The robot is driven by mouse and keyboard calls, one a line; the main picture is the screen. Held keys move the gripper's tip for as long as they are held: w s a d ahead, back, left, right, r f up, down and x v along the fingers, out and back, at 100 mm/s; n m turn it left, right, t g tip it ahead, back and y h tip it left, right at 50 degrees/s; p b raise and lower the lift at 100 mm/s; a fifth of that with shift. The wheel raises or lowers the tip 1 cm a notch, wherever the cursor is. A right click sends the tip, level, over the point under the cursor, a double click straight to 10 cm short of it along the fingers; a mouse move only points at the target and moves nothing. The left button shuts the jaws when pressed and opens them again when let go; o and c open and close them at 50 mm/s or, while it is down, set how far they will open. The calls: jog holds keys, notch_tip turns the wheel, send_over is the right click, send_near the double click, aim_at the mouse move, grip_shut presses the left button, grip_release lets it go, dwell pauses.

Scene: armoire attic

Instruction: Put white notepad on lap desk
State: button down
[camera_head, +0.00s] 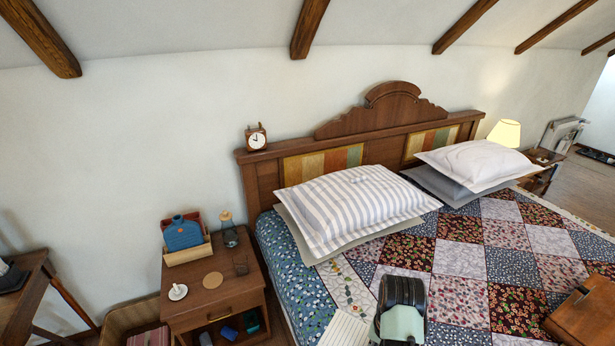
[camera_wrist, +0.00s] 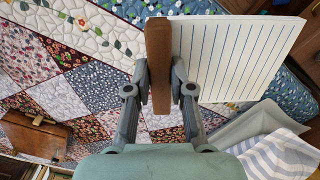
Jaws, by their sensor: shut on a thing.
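The white notepad shows blue ruled lines in the wrist view (camera_wrist: 235,55) and at the bottom of the head view (camera_head: 343,331). A brown strip runs along its edge between my fingers. My gripper (camera_wrist: 160,88) is shut on that brown edge and holds the pad over the bed's near side. In the head view, my wrist (camera_head: 402,310) hides the fingers and part of the pad. A brown wooden piece, apparently the lap desk (camera_head: 585,314), lies on the quilt at the lower right. It also shows at the left of the wrist view (camera_wrist: 35,136), apart from my gripper.
Two pillow stacks, one with a striped pillow (camera_head: 352,205), lie by the headboard (camera_head: 380,115). A nightstand (camera_head: 215,302) with several small items stands left of the bed. The patchwork quilt (camera_head: 460,258) is clear between my gripper and the wooden piece.

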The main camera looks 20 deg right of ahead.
aim_at(326, 341)
jog(key=w+a+n, duration=0.1)
jog(key=a, duration=0.2)
jog(key=w+a+r+n+p, duration=0.1)
jog(key=w+a+n, duration=0.1)
jog(key=a, duration=0.2)
jog(key=w+a+r+n, duration=0.1)
jog(key=w+a, duration=0.1)
jog(key=a, duration=0.2)
jog(key=shift+w+a+r, duration=0.15)
jog(key=shift+a+r, duration=0.1)
jog(key=w+a+r+n+p, duration=0.1)
jog(key=a+n, duration=0.5)
jog(key=a, duration=0.9)
jog(key=shift+w+a+r+p, duration=0.25)
jog(key=shift+w+r+p, duration=0.25)
jog(key=shift+w, duration=0.4)
jog(key=shift+d+f, duration=0.1)
